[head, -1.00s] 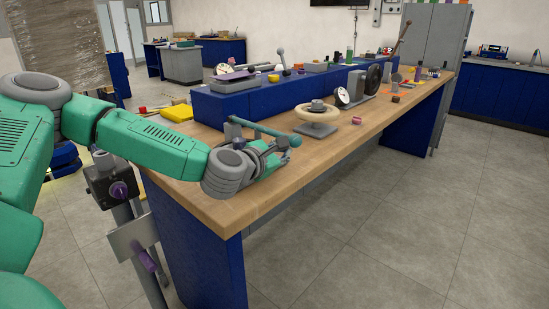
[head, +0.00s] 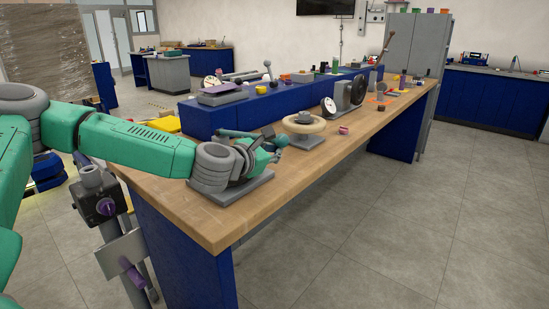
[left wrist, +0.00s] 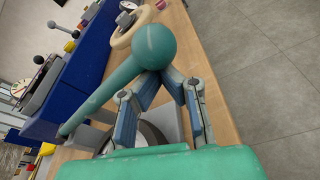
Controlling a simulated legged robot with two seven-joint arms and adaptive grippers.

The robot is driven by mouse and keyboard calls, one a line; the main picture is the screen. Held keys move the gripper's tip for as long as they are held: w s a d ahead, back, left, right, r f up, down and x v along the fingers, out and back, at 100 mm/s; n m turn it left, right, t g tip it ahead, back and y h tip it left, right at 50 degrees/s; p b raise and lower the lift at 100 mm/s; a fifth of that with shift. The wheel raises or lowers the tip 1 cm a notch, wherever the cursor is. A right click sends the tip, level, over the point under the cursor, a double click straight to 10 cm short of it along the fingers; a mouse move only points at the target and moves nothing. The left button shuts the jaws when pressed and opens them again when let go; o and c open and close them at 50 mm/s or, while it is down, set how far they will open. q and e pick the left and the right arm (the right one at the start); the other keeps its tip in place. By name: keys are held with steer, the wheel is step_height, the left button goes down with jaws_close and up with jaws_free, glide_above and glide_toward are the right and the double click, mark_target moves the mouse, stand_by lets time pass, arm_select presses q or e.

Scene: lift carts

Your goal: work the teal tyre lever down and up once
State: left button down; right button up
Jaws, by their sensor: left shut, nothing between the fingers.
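The teal tyre lever (head: 233,134) is a bar with a round knob (head: 281,141) at its end, above a grey base plate (head: 245,189) on the near end of the bench. In the left wrist view the lever (left wrist: 110,88) runs up to its large ball knob (left wrist: 154,46). My left gripper (head: 272,154) is shut and empty beside the knob end. In the left wrist view its fingertips (left wrist: 160,74) meet just under the knob and are partly hidden by it; I cannot tell whether they touch. My right gripper is out of view.
A cream ring on a stand (head: 304,124) is just beyond the lever. A dial gauge (head: 328,107) and a dark wheel (head: 357,90) stand farther along the wooden bench (head: 300,170). A raised blue shelf (head: 205,118) runs behind.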

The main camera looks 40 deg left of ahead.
arm_select(q)
steer(key=a+r+n+h+p, duration=0.1)
steer(key=a+r+n+p, duration=0.3)
steer(key=r, duration=0.5)
steer(key=w+a+r+n+h+p, duration=0.1)
steer(key=a+r+n+p, duration=0.3)
steer(key=a+r+p, duration=0.5)
steer(key=shift+r+n+h+p, duration=0.4)
steer(key=shift+r+h, duration=0.2)
steer(key=shift+r, duration=0.15)
